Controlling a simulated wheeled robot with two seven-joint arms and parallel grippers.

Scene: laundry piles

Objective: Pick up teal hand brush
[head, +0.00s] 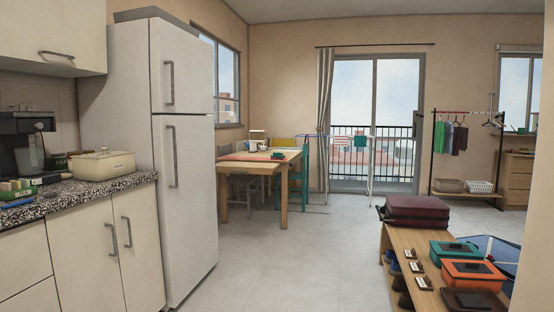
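I cannot make out a teal hand brush for certain in the head view. A small dark teal item (278,155) lies on the far wooden table, too small to identify. A blue item (17,203) lies on the granite counter at the left edge, and its kind is unclear. Neither of my grippers shows in the view.
The granite counter (92,190) and white fridge (185,230) stand at left. The wooden table (262,169) with chairs is beyond. A low bench (400,262) at right holds a maroon suitcase (415,208), a green box (453,253) and an orange box (474,275). The middle floor is clear.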

